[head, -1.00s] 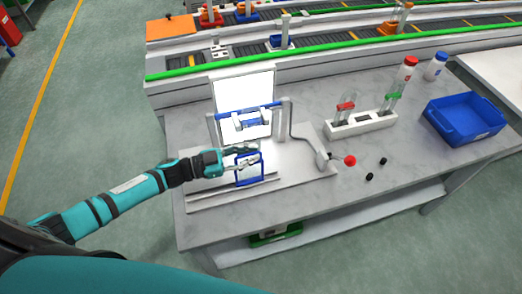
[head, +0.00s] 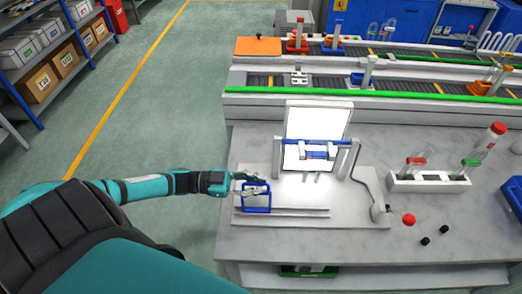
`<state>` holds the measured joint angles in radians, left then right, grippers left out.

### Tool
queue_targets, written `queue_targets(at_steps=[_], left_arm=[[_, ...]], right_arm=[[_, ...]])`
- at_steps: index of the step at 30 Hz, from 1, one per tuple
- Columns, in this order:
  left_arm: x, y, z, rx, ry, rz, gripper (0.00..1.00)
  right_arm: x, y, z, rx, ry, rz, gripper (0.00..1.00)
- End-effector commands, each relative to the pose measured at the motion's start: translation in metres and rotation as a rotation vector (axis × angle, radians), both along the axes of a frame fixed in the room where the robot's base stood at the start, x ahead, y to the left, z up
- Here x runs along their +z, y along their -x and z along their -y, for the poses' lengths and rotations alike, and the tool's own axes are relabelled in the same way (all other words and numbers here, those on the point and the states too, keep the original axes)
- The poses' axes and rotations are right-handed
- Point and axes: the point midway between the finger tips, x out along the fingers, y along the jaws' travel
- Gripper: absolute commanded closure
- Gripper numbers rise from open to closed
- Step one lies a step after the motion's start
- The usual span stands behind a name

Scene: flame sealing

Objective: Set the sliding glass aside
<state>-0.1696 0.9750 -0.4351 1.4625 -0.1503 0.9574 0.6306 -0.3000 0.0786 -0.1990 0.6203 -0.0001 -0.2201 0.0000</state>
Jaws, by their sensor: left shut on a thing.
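The sliding glass (head: 257,209) is a small upright pane in a blue frame, at the left end of the rails on the white base plate (head: 345,214). My left gripper (head: 256,189) reaches in from the left and is shut on the top part of this frame. I cannot tell whether the frame's bottom touches the rails. Behind and to the right stands the sealing fixture with a blue crossbar (head: 318,142) and a bright white panel (head: 308,119). My right gripper is not in view.
A crank with a red knob (head: 409,220) and two small black knobs (head: 426,241) are on the right. A white rack (head: 428,183) holds tubes, and a blue bin (head: 515,197) is at the right edge. The conveyor (head: 400,100) runs behind.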

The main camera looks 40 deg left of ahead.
Motion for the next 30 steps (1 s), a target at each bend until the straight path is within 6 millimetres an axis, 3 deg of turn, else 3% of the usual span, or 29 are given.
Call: queue_targets(at_steps=[2,3,9,24,30], left_arm=[[0.003,-0.003,-0.003,0.005,-0.001,0.005,1.00],[0.003,-0.003,-0.004,0.006,-0.002,0.005,0.90],[0.003,-0.003,-0.004,0.008,-0.001,0.005,0.68],[0.001,-0.001,-0.003,0.004,-0.001,0.002,0.68],[0.000,0.010,-0.020,0.005,-0.003,-0.002,0.68]], right_arm=[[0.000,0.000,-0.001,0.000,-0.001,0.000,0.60],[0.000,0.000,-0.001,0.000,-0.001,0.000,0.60],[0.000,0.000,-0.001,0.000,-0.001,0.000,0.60],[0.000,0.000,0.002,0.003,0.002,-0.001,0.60],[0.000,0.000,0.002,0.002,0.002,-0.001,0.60]])
